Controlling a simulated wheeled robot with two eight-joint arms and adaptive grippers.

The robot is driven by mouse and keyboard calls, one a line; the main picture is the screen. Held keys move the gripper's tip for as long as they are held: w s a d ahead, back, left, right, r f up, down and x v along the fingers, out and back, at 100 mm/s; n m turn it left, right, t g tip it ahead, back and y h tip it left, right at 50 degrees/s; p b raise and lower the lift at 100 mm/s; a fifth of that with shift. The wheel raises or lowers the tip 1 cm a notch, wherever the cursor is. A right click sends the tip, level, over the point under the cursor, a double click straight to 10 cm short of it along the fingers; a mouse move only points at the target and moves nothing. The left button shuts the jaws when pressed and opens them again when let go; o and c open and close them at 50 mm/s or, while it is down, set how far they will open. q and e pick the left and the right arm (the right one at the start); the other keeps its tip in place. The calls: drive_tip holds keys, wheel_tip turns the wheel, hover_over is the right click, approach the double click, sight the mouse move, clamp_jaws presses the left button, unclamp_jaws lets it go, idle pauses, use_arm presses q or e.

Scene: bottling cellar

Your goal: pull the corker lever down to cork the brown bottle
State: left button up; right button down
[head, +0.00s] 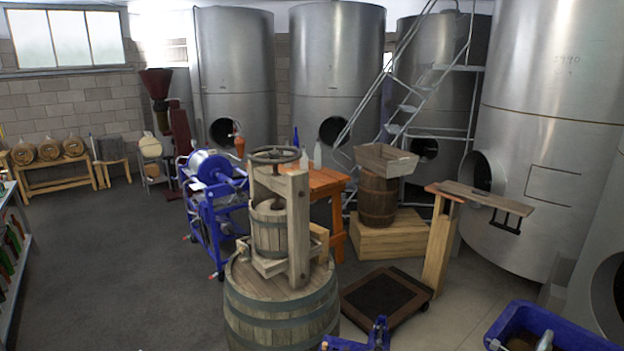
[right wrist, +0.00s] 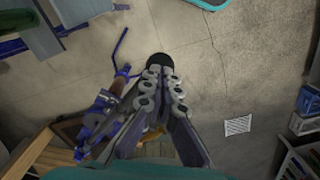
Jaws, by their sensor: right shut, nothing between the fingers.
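In the head view, a blue metal piece (head: 372,336), apparently the top of the corker, shows at the bottom edge; the rest is cut off. In the right wrist view, a blue frame (right wrist: 98,112) stands left of my right gripper (right wrist: 161,76), with a thin blue bar (right wrist: 119,46) beyond it. A brownish part (right wrist: 117,88) sits in the frame; I cannot tell whether it is the brown bottle. My right gripper is shut and empty. A black round thing (right wrist: 158,60) lies just beyond its fingertips; contact is unclear. My left gripper is not in view.
A wooden barrel (head: 280,312) bearing a press stands left of the blue piece. A blue crate (head: 508,318) with bottles is at the lower right. A low dark platform (head: 385,297) lies behind. Open floor (head: 110,250) spreads at the left.

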drive_tip(key=shift+s+a+f+b, duration=0.1)
drive_tip(key=shift+s+f+b, duration=0.1)
drive_tip(key=shift+f+b, duration=0.5)
drive_tip(key=shift+s+f+b, duration=0.2)
drive_tip(key=shift+f+b, duration=0.35)
drive_tip(key=shift+f, duration=0.1)
drive_tip(key=shift+s+a+f+b, duration=0.1)
drive_tip(key=shift+s+f+b, duration=0.1)
drive_tip(key=shift+f+b, duration=1.2)
wheel_tip(320, 180, down, 3)
drive_tip(key=shift+s+r+b, duration=0.15)
drive_tip(key=shift+b, duration=1.05)
